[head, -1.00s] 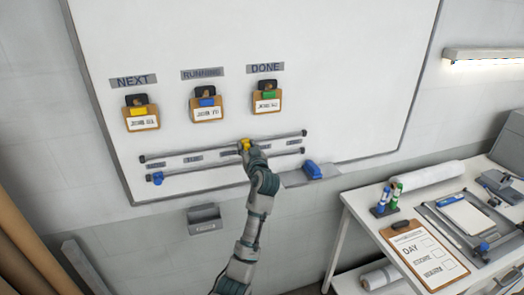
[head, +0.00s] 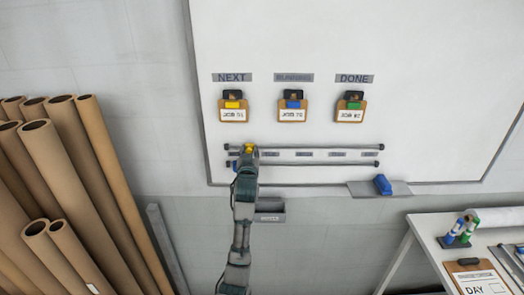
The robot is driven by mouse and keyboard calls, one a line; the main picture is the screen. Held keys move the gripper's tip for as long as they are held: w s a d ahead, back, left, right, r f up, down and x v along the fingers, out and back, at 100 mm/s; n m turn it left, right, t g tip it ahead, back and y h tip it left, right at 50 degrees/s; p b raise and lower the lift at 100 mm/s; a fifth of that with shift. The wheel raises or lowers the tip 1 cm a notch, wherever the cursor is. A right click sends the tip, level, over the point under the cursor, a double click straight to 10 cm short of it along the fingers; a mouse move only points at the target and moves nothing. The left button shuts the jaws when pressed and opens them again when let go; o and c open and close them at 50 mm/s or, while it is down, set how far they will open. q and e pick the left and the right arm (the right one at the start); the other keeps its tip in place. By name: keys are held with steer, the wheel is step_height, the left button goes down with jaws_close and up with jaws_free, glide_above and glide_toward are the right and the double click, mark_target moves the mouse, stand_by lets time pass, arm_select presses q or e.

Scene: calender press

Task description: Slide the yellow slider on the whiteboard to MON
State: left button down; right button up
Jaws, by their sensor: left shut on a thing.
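The yellow slider (head: 249,148) is on the upper rail (head: 320,147) of the whiteboard (head: 420,110), near the rail's left end. My left gripper (head: 248,153) is shut on it from below and hides part of it. A row of small grey day labels (head: 306,154) runs between the upper and lower rails. Their lettering is too small to read. The leftmost label (head: 233,154) shows just left of the gripper, and another shows to its right. My right gripper is not in view.
A blue eraser (head: 382,184) rests on the board's tray. Cardboard tubes (head: 60,170) stand at the left. A white table (head: 428,232) is at the lower right.

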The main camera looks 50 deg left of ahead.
arm_select(q)
steer(key=shift+s+a+r, duration=0.1)
steer(key=shift+s+a, duration=0.1)
steer(key=shift+s, duration=0.05)
steer(key=c, duration=1.1)
jaws_free()
steer(key=shift+o, duration=1)
steer(key=shift+w, duration=0.1)
steer(key=v, duration=1.1)
steer(key=shift+s+d, duration=0.3)
steer(key=shift+f, duration=0.25)
